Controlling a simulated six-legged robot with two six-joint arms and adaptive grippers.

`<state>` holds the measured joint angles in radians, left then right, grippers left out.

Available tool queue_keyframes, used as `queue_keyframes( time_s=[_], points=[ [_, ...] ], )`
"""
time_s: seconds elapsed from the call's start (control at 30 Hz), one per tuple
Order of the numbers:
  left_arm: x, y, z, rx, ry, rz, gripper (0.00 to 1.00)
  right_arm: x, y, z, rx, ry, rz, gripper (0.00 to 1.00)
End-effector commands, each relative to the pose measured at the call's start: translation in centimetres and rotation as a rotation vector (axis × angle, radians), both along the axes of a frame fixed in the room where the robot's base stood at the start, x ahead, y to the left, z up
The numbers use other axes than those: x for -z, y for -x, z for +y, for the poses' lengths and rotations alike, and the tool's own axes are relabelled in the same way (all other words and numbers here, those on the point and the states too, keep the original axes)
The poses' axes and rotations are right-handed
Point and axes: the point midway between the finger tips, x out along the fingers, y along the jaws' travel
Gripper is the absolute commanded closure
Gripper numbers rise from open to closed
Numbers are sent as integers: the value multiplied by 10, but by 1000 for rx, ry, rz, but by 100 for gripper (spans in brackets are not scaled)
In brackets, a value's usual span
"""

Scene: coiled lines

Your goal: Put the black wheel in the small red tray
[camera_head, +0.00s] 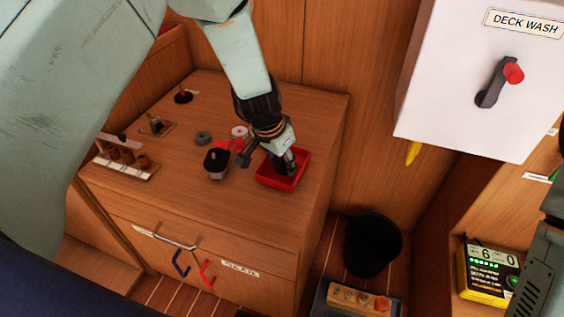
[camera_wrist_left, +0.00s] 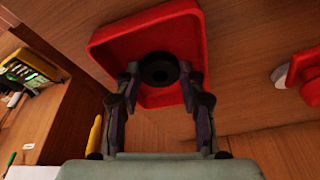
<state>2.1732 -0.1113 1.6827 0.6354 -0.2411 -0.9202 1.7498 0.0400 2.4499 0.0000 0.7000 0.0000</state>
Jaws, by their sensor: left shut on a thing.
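My left gripper (camera_head: 287,167) reaches down over the small red tray (camera_head: 299,178) near the right edge of the wooden cabinet top. In the left wrist view, the gripper (camera_wrist_left: 160,84) is shut on the black wheel (camera_wrist_left: 159,69), a dark disc with a central hole held between the fingertips. The wheel overlaps the floor of the red tray (camera_wrist_left: 112,43) in that view. Whether it touches the tray floor I cannot tell. In the head view the fingers and arm hide the wheel. My right gripper is not in view.
Left of the tray are a black-and-red container (camera_head: 216,162), a grey ring (camera_head: 203,138) and a white disc (camera_head: 240,131). A peg rack (camera_head: 125,160) sits at the left edge. A white DECK WASH box (camera_head: 465,75) hangs at right, above a black bin (camera_head: 373,246).

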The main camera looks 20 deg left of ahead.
Motion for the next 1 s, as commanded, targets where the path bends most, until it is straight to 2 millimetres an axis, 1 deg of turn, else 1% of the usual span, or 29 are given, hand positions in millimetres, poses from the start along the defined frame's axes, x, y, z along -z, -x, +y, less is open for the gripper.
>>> queue_keyframes(
  time_s=[0.17, 0.37, 0.4, 0.5, 0.87, 0.93, 1.0],
  points=[
    [-2, -1, 0, 0, 1, -2, 90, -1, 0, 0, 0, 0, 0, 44],
    [3, -1, 0, 0, 1, -2, 90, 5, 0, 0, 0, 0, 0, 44],
    [4, -1, 0, 0, 0, -1, 59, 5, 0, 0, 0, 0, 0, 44],
    [3, 0, 0, 0, 0, -1, 51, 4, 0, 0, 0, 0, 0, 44],
    [0, 0, 0, 0, 0, -1, 50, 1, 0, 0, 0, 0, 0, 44],
    [-4, -1, 0, 0, 0, -1, 50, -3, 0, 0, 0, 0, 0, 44],
    [-15, 2, 1, -1, 1, -3, 50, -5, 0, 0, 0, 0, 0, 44]
  ],
)
